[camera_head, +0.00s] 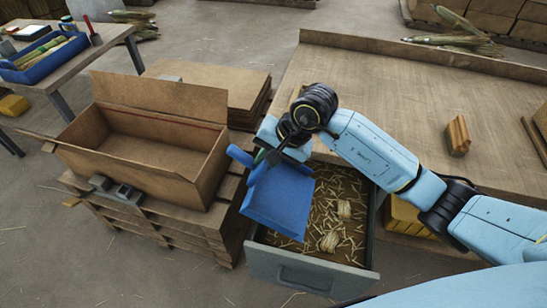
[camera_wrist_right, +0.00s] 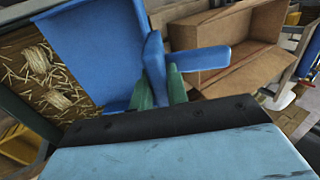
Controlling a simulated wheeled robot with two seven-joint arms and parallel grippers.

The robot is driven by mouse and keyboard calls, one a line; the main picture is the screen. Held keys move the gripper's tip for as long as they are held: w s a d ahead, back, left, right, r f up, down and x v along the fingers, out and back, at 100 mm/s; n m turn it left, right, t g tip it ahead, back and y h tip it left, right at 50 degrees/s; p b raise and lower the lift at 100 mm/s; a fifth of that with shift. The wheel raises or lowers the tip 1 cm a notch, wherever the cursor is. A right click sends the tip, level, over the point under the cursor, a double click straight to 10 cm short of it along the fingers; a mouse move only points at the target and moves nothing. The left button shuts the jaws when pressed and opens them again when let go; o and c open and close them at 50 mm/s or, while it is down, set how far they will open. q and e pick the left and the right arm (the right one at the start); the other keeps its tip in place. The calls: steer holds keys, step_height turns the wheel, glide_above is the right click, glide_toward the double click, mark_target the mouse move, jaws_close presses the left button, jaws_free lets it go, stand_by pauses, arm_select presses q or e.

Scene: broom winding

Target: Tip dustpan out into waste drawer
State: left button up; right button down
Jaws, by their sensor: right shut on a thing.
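The blue dustpan (camera_head: 280,203) is held tilted over the open waste drawer (camera_head: 310,272), its pan hanging down toward the drawer's front. No debris shows on the part of the pan that I see. My right gripper (camera_head: 268,152) is shut on the dustpan near its handle. In the right wrist view, the green fingers (camera_wrist_right: 160,88) close on the blue dustpan (camera_wrist_right: 95,50) beside its handle. The drawer holds scattered straw bits and a few straw bundles (camera_head: 330,241). My left gripper is not in view.
An open cardboard box (camera_head: 150,140) stands on a pallet left of the drawer. The workbench (camera_head: 380,90) is above and behind the drawer, with a small wooden block (camera_head: 457,135) on it. A yellow bin (camera_head: 405,217) sits under the bench to the right.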

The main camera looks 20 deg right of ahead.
mark_target(250, 160)
steer(key=shift+w+a+r+g+h+p, duration=0.15)
steer(key=shift+w+a+r+h+p, duration=0.2)
steer(key=shift+a, duration=0.2)
steer(key=shift+w+a+r+g+h+p, duration=0.2)
steer(key=shift+w+a+r+h, duration=0.15)
steer(key=shift+a, duration=0.15)
steer(key=shift+w+a+r+g+h+p, duration=0.1)
steer(key=shift+w+a+g+h+p, duration=0.05)
steer(key=shift+a+g+h+p, duration=0.15)
steer(key=shift+w+a+g+h, duration=0.2)
steer(key=shift+g+h, duration=0.15)
steer(key=shift+h, duration=0.45)
steer(key=shift+a+g+h, duration=0.2)
steer(key=shift+g+h, duration=0.2)
steer(key=shift+h, duration=0.2)
steer(key=shift+d, duration=0.1)
